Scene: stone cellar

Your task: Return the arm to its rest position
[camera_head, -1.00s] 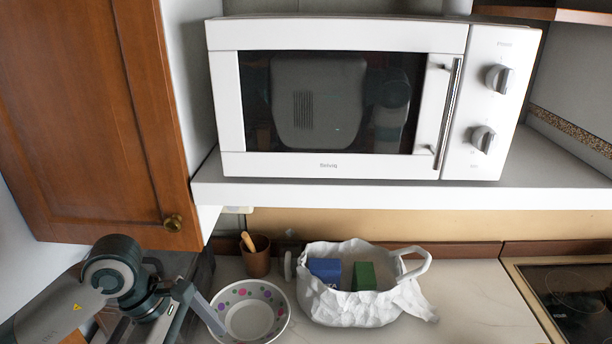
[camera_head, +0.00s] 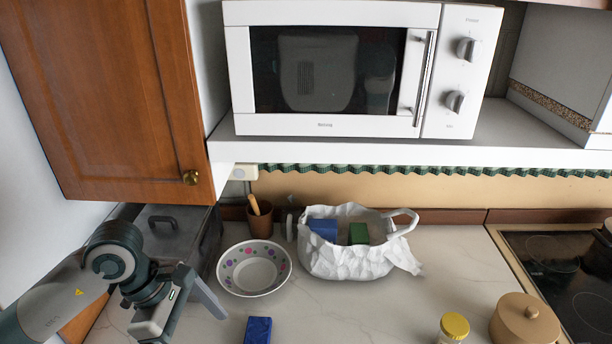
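My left arm comes in from the lower left, in front of the wooden cabinet's lower edge. Its gripper (camera_head: 190,327) hangs over the left part of the counter, just left of the patterned bowl (camera_head: 254,268). One grey finger stands out at the far end of the hand, apart from the rest, and the gripper looks open. The other finger is mostly cut off by the bottom edge. I see nothing held in it. My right arm and gripper are not in view.
A wooden cabinet (camera_head: 110,95) hangs close above my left arm. A microwave (camera_head: 330,124) stands on the shelf. A white bag (camera_head: 345,262) with boxes, a brown cup (camera_head: 260,222), a blue box (camera_head: 257,330), a yellow-lidded jar (camera_head: 454,326) and a pot (camera_head: 524,322) stand on the counter.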

